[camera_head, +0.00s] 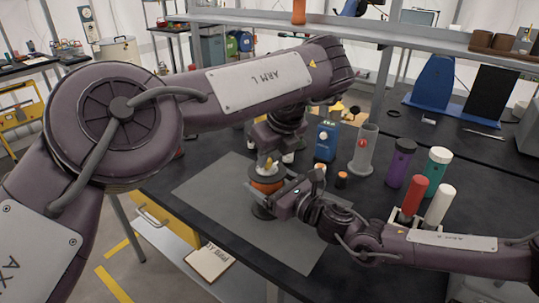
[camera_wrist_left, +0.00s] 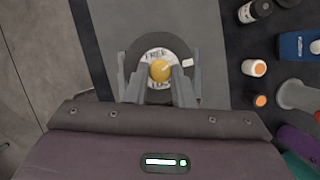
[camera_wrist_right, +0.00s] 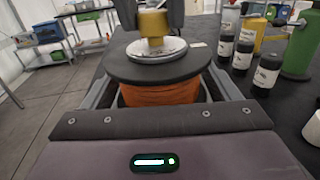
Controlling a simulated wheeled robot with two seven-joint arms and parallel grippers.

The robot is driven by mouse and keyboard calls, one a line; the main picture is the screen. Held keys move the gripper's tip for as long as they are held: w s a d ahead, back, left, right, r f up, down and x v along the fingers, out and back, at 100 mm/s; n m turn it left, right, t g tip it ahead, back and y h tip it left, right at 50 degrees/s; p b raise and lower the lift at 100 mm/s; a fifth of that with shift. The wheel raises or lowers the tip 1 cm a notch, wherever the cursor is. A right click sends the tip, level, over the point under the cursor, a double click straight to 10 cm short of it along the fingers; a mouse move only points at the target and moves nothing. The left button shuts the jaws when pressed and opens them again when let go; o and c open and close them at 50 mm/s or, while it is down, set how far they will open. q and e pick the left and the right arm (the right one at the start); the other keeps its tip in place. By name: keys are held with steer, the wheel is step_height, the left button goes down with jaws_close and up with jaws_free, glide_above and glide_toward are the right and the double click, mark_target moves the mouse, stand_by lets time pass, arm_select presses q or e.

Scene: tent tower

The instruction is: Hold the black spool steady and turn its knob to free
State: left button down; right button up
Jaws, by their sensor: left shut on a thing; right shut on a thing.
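The black spool (camera_head: 263,211) stands upright on the grey mat, with orange line wound between its flanges. In the right wrist view its black top flange (camera_wrist_right: 120,68) and orange winding (camera_wrist_right: 160,96) show close up. The yellow knob (camera_wrist_left: 160,70) sits on a pale dial at the spool's top; the word FREE is readable above it in the left wrist view. A pale mark on the knob points to the upper right. My left gripper (camera_wrist_left: 160,76) is shut on the knob from above. My right gripper (camera_wrist_right: 160,100) is shut on the spool's winding from the side.
Small orange-topped bottles stand close by. The mat's front (camera_head: 290,243) is clear.

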arm_select(q)
steer(key=shift+f, duration=0.1)
steer(key=c, duration=1.2)
jaws_free()
steer(key=shift+w, duration=0.1)
steer(key=shift+c, duration=0.2)
